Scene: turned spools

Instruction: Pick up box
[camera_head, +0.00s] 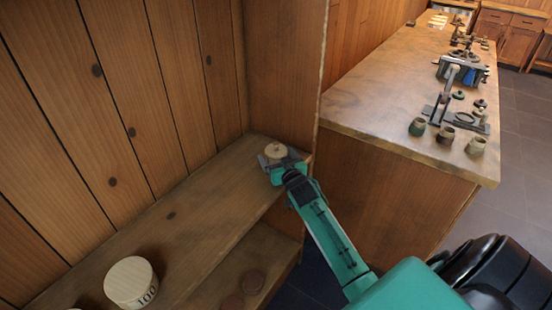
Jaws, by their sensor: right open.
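My right gripper (272,159) is at the far right end of the wooden shelf, its arm reaching in from the lower right. A larger round pale box (131,280) marked "100" stands on the same shelf at lower left, well away from the gripper. My left gripper is out of view.
A plank wall stands behind and a side panel (284,65) at the right end. Two brown discs (242,291) lie on a lower shelf. A workbench (379,82) with cups and tools stands at right.

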